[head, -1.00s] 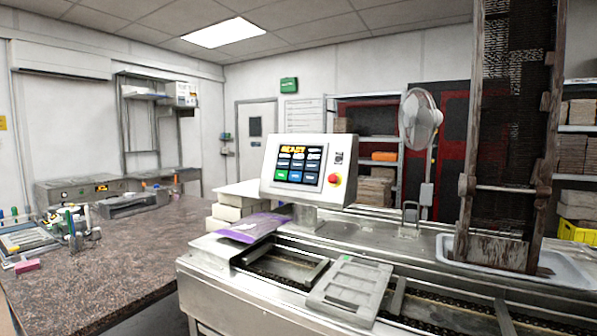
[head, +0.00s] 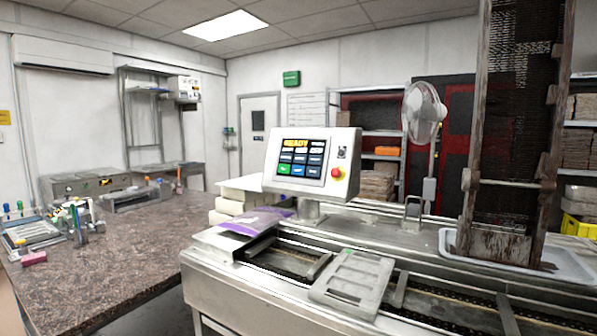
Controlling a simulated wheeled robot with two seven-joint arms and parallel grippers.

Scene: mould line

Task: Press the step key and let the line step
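The control panel (head: 312,164) stands on a post at the back edge of the line. Its screen (head: 301,158) shows a yellow heading that appears to read READY, above rows of coloured keys; the key labels are too small to read. A red stop knob (head: 337,173) sits right of the screen. The line (head: 440,305) runs from the panel toward the lower right, with a grey mould (head: 352,277) lying across its chain track. Neither of my grippers is in view.
A purple packet (head: 257,222) lies on the line's left end. A tall dark rack (head: 512,130) stands in a white tray (head: 570,269) at right. A fan (head: 424,115) stands behind the line. A stone-topped bench (head: 110,255) with tools is at left.

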